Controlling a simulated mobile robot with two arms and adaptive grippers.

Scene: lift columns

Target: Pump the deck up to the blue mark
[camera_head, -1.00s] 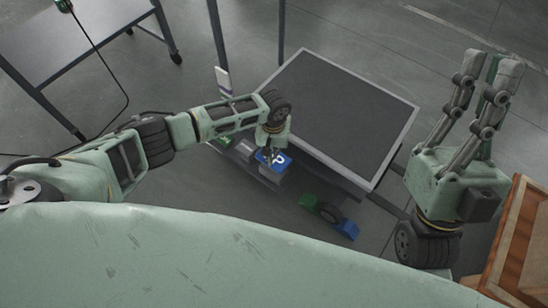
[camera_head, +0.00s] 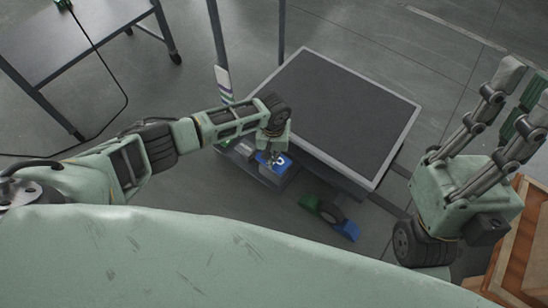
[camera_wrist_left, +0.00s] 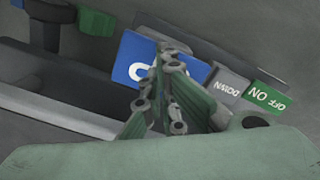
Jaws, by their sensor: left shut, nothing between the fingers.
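The deck (camera_head: 340,110) is a dark flat platform with a pale rim, right of my left gripper. A post at its far left carries a marked strip (camera_head: 223,82) with white, blue and green bands; I cannot tell which band the deck is level with. Beside the deck's near left edge is a blue button (camera_head: 283,163) with white lettering, also in the left wrist view (camera_wrist_left: 133,62). My left gripper (camera_head: 269,160) is shut and empty, its tips over this button; contact is unclear. In the wrist view a grey DOWN label (camera_wrist_left: 229,86) sits alongside. My right gripper (camera_head: 522,85) is open and empty.
A green, black and blue piece (camera_head: 330,216) lies on the floor near the deck. A grey table (camera_head: 75,40) stands at upper left, a wooden crate (camera_head: 520,245) at lower right.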

